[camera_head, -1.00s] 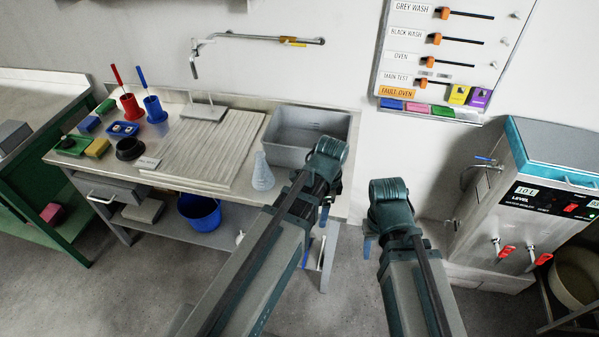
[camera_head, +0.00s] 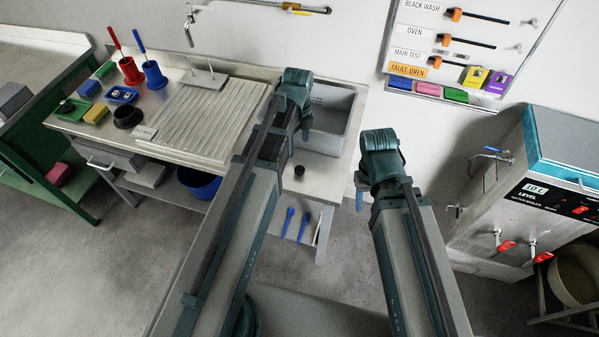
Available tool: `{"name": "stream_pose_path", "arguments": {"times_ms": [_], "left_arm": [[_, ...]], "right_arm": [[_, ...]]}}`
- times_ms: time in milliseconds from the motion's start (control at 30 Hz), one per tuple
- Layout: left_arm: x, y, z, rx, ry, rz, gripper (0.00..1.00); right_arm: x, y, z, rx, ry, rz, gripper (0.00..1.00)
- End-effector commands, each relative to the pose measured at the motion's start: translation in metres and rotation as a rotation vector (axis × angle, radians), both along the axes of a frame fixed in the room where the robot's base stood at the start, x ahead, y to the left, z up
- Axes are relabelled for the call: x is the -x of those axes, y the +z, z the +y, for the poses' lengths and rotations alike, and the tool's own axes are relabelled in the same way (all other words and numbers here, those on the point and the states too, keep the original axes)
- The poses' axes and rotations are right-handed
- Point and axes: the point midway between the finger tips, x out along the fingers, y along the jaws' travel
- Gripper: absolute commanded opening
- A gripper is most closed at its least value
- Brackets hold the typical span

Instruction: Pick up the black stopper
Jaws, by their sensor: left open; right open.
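A small black stopper (camera_head: 299,170) sits on the front right part of the steel bench, just in front of the grey sink basin. My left arm passes beside it on the left. My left gripper (camera_head: 304,132) is above the bench, beyond the stopper in the picture, and is mostly hidden by its own wrist. My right gripper (camera_head: 362,192) hangs to the right of the bench's end, apart from the stopper. Both grippers are open, and I see nothing held in them.
The grey sink basin (camera_head: 335,122) and ribbed drainboard (camera_head: 205,118) lie behind. A black bowl (camera_head: 127,117), red cup (camera_head: 131,72) and blue cup (camera_head: 155,76) stand at the left. Two blue scoop-like tools (camera_head: 289,222) show on the lower shelf. The water boiler (camera_head: 535,195) stands right.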

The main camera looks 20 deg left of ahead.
Motion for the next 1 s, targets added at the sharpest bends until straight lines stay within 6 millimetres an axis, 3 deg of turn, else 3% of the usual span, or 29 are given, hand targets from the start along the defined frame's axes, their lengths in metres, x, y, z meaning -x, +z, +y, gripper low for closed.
{"name": "stream_pose_path", "arguments": {"times_ms": [33, 400, 767, 1000], "left_arm": [[0.000, -0.013, 0.000, 0.000, 0.000, 0.000, 0.78], [0.001, -0.064, -0.001, 0.000, 0.001, 0.000, 0.78], [0.001, -0.072, -0.001, 0.000, 0.001, 0.000, 0.78], [0.005, -0.093, -0.005, 0.000, 0.001, 0.000, 0.78]], "right_arm": [[0.000, -0.013, 0.000, 0.000, 0.000, 0.000, 0.50], [0.000, -0.065, 0.000, 0.000, 0.000, 0.000, 0.50], [0.000, -0.072, 0.000, 0.000, 0.000, 0.000, 0.50], [0.000, -0.093, 0.000, 0.000, 0.000, 0.000, 0.50]]}}
